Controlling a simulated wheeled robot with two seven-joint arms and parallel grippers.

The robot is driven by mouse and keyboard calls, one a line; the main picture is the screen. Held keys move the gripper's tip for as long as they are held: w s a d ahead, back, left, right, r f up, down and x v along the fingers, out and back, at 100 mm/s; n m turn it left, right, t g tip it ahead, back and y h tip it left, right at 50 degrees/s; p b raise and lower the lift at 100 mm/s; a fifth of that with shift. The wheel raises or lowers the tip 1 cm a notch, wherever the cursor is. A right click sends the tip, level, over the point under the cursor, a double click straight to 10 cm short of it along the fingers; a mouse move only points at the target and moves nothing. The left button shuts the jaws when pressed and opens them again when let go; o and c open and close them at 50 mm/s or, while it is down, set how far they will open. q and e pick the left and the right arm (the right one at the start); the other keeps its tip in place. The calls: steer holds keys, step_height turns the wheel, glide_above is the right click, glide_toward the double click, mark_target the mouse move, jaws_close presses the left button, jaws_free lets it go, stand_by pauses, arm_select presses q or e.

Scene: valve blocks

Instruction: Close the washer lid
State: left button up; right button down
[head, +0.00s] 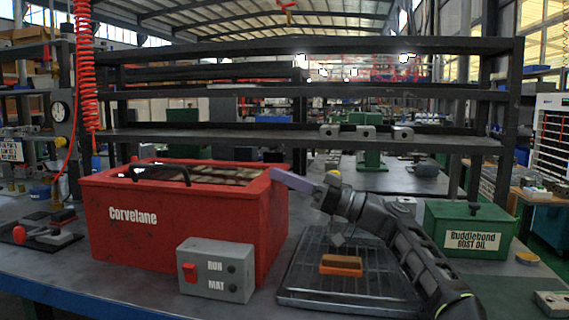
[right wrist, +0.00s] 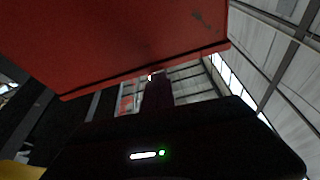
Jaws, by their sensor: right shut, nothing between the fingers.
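The red washer (head: 185,225), marked "Corvelane", stands on the bench at the left. I cannot tell whether the lid is fully seated. My right gripper (head: 280,174) is shut and empty, its purple fingers at the washer's upper right edge. In the right wrist view a red panel (right wrist: 130,40) fills the upper left, and the dark fingers (right wrist: 158,92) end near its lower edge; contact is unclear. My left gripper is out of view.
A grey switch box (head: 215,270) stands before the washer. An orange block (head: 341,265) lies on a wire-rack tray (head: 300,296) under my right arm. A green oil box (head: 466,232) stands at the right. Dark shelves (head: 240,136) rise behind the bench.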

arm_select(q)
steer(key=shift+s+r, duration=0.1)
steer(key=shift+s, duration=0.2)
arm_select(e)
steer(key=shift+f, duration=0.4)
steer(key=shift+f, duration=0.15)
step_height(320, 180, up, 4)
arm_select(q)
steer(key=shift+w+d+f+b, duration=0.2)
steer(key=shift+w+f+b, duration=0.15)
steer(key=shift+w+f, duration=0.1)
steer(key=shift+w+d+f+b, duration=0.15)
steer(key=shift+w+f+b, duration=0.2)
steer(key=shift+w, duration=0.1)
arm_select(e)
steer(key=v, duration=1)
steer(key=shift+r, duration=0.3)
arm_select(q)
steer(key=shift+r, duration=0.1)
arm_select(e)
steer(key=shift+w+r, duration=0.1)
steer(key=shift+r, duration=0.05)
